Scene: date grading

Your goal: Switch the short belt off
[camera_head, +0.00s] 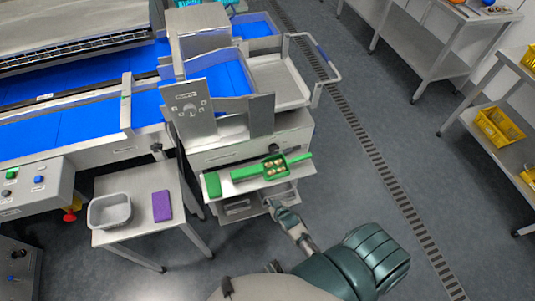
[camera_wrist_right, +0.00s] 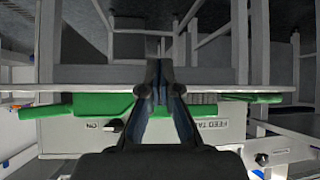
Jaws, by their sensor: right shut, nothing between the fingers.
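A short blue belt (camera_head: 222,80) lies between metal side plates at the middle station; I cannot tell whether it runs. The station's pale front panel (camera_head: 225,157) carries a small dark switch (camera_wrist_right: 113,125), seen upside down in the right wrist view beside partly hidden lettering that reads "FEED TA" and "ON". My right gripper (camera_head: 275,206) is shut and empty, low in front of the station near its shelf. In the wrist view its fingertips (camera_wrist_right: 160,72) overlap the shelf edge and do not touch the switch. My left gripper is not in view.
A side table (camera_head: 140,230) with a grey tub (camera_head: 110,211) and purple cloth (camera_head: 162,206) stands left. A button box (camera_head: 35,187) is farther left. Floor is clear right.

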